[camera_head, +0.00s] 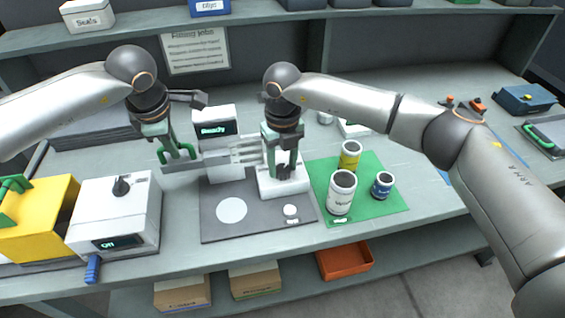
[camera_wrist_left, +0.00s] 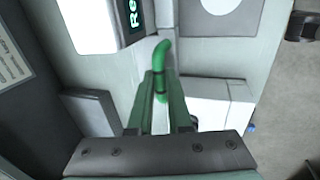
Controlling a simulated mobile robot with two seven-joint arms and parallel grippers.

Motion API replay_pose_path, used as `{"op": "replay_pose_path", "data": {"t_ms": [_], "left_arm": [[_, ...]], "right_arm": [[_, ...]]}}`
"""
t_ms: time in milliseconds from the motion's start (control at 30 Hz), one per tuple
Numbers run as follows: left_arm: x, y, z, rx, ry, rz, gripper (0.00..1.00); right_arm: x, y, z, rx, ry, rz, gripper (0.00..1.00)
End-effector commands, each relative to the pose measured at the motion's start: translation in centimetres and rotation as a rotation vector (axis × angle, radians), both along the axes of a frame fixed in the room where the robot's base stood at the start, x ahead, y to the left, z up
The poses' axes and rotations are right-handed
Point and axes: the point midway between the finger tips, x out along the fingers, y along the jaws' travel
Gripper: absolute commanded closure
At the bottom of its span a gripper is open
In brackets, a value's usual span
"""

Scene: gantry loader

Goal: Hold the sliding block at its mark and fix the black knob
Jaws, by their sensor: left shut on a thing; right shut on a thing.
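My left gripper (camera_head: 178,152) is shut on a green handle at the left end of a grey rail (camera_head: 243,150). In the left wrist view the curved green handle (camera_wrist_left: 161,52) rises between the green fingers. My right gripper (camera_head: 284,165) is shut, pointing down over a white block (camera_head: 283,185) at the rail's right end. What it grips is hidden between its fingers; a dark part shows there, and I cannot tell whether it is the black knob. I cannot make out the mark or which part is the sliding block.
A white box with a "Ready" display (camera_head: 214,129) stands behind the rail. A grey mat (camera_head: 222,228) with a white disc lies in front. Cans stand on a green mat (camera_head: 376,208) at right. A white box with a dial (camera_head: 118,215) and a yellow box (camera_head: 42,215) stand at left.

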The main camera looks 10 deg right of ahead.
Motion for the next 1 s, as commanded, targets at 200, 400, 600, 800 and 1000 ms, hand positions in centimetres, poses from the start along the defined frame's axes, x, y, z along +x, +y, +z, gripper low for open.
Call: {"op": "replay_pose_path", "data": {"t_ms": [200, 400, 600, 800, 1000], "left_arm": [[0.23, 0.06, 0.25, -0.002, -0.008, 0.003, 1.00], [0.23, 0.06, 0.25, -0.002, -0.009, 0.003, 1.00], [0.23, 0.06, 0.25, -0.002, -0.008, 0.003, 1.00], [0.21, 0.05, 0.25, -0.002, -0.008, 0.003, 1.00], [0.21, 0.05, 0.25, -0.002, -0.008, 0.003, 1.00]], "right_arm": [[-0.03, 0.00, 0.08, 0.000, 0.001, -0.014, 1.00], [-0.03, 0.00, 0.08, 0.001, 0.001, -0.015, 1.00], [-0.01, 0.01, 0.08, 0.001, 0.001, -0.014, 0.36], [-0.01, 0.00, 0.05, 0.000, 0.000, -0.013, 0.21], [0.01, 0.00, 0.15, 0.000, 0.000, -0.012, 0.21]]}}
